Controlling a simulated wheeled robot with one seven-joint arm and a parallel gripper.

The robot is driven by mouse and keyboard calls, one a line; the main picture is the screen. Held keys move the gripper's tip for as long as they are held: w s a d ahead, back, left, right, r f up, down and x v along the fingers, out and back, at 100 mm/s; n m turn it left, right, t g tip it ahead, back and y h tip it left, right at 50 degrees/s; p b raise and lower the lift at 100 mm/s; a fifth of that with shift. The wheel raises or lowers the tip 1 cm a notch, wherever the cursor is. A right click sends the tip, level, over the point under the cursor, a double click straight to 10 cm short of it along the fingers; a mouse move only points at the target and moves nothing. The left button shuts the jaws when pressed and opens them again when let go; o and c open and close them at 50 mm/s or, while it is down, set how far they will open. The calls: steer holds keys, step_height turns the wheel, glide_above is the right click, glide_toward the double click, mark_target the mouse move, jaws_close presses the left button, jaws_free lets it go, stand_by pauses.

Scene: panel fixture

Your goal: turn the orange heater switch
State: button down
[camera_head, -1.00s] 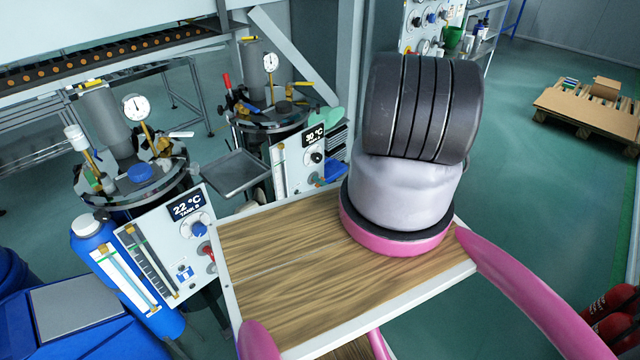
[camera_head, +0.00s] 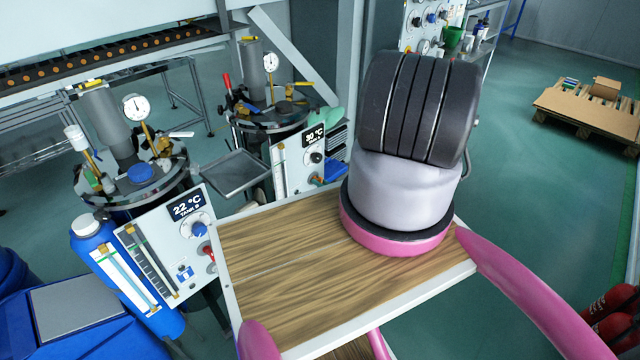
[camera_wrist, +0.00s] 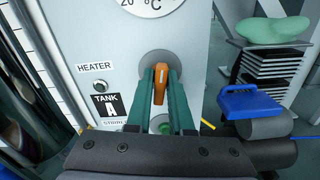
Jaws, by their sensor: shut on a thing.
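The orange heater switch (camera_wrist: 159,84) sits on a round grey base on the pale panel (camera_wrist: 195,50). Its handle stands nearly upright in the wrist view, its top leaning slightly right. The two green fingers of my gripper (camera_wrist: 160,88) lie on either side of the handle, shut on it. The HEATER label (camera_wrist: 95,66) is left of the switch.
Below the switch is a green round part (camera_wrist: 165,127), partly hidden by the fingers. A blue object (camera_wrist: 250,103) stands close to the right of my gripper. In the head view, a second panel reading 22 °C (camera_head: 190,225) stands to the left, and a grey tray (camera_head: 236,172) lies between the tanks.

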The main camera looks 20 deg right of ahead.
steer(key=shift+s+f+n, duration=0.1)
steer(key=shift+n, duration=1)
steer(key=c, duration=0.9)
jaws_free()
steer(key=v, duration=1)
steer(key=shift+s+d, duration=0.15)
steer(key=shift+s, duration=0.2)
